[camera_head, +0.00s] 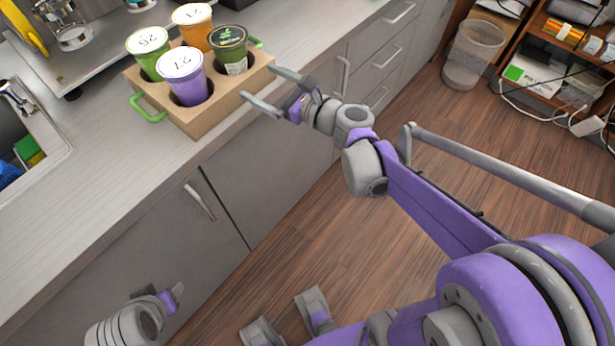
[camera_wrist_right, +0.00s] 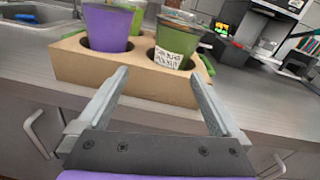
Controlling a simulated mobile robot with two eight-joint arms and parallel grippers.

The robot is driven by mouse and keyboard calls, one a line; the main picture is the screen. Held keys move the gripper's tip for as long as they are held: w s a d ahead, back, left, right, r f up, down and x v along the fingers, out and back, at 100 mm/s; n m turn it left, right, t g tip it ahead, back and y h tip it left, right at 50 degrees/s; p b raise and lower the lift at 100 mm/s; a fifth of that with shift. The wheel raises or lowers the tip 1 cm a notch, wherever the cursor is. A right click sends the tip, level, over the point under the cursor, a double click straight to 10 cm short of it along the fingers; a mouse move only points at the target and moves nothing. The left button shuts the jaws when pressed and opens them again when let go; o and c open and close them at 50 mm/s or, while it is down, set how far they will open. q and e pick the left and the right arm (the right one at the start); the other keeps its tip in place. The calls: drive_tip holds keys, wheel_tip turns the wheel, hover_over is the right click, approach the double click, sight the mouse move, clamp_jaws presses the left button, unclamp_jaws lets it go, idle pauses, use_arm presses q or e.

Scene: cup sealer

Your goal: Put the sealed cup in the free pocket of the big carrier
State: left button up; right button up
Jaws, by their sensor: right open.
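The carrier (camera_head: 207,122) is a light brown block with green handles on the counter. A green cup with a dark printed lid (camera_head: 231,50) stands upright in its front right pocket; this cup's label shows in the right wrist view (camera_wrist_right: 170,57).
The counter (camera_head: 90,190) is clear in front of the carrier. A machine base (camera_head: 105,60) stands close behind the carrier at left. Cabinet drawers with handles (camera_head: 200,200) lie below the counter edge.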

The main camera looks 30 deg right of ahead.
drive_tip(key=s+a+f+n+g, duration=0.4)
drive_tip(key=s+f+n, duration=0.15)
drive_tip(key=n, duration=0.25)
drive_tip(key=s+a+f+n+g, duration=0.3)
drive_tip(key=s+a+f+n, duration=0.15)
drive_tip(key=s+n, duration=0.3)
drive_tip(key=s+d+f+n+g+h, duration=0.2)
drive_tip(key=s+d+f+n+h, duration=0.1)
drive_tip(key=s+n, duration=0.3)
drive_tip(key=s+d+f+n+g+h, duration=0.2)
drive_tip(key=s+d+f+n+h, duration=0.1)
drive_tip(key=s+n, duration=0.3)
drive_tip(key=shift+d+f+n+h, duration=0.3)
drive_tip(key=shift+f+n, duration=0.4)
drive_tip(key=shift+n, duration=0.55)
